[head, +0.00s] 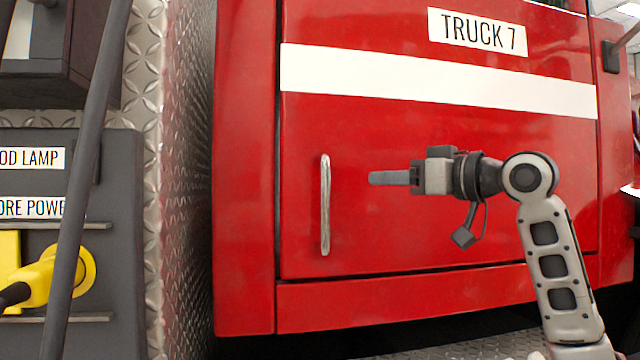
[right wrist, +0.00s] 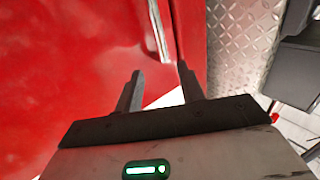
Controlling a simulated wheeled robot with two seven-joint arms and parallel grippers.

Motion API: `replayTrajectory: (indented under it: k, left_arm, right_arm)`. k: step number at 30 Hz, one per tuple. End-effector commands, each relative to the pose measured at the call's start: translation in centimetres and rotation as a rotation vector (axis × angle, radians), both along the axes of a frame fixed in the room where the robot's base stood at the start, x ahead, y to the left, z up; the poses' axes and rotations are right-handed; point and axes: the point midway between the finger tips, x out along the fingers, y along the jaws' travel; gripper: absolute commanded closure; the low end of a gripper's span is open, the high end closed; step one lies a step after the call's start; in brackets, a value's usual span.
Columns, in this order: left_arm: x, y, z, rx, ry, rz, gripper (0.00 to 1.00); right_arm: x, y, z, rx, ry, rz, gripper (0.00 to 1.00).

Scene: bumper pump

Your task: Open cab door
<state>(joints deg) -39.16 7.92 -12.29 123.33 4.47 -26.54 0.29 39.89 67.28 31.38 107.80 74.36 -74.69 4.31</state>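The red cab door (head: 440,230) with a white stripe and a "TRUCK 7" label fills the middle of the head view and looks shut. Its upright silver handle (head: 325,205) is near the door's left edge. My right gripper (head: 372,178) is in front of the door, to the right of the handle, fingers pointing left and apart from it. In the right wrist view, its two fingers (right wrist: 160,90) are spread with nothing between them. The handle (right wrist: 158,30) shows beyond the fingertips there. My left gripper is not in view.
A diamond-plate metal panel (head: 185,150) stands left of the cab. Further left is a dark panel (head: 115,260) with labels and a yellow plug (head: 40,277). A dark hose or pole (head: 85,170) crosses the left side. A mirror bracket (head: 612,55) is at upper right.

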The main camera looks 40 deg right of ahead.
Motion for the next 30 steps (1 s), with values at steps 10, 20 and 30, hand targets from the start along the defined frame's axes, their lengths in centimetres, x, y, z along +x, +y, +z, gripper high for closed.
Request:
replayTrajectory:
  k: [10,20,30]
  left_arm:
    - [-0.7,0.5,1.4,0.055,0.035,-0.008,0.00]
    - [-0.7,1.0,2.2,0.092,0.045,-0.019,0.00]
    - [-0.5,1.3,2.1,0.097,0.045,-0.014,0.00]
  right_arm:
    - [7.1,0.7,0.4,0.003,0.004,0.002,0.61]
    - [13.3,1.2,0.2,0.004,0.002,0.002,0.61]
    - [15.1,1.3,-0.2,0.000,0.003,0.000,0.61]
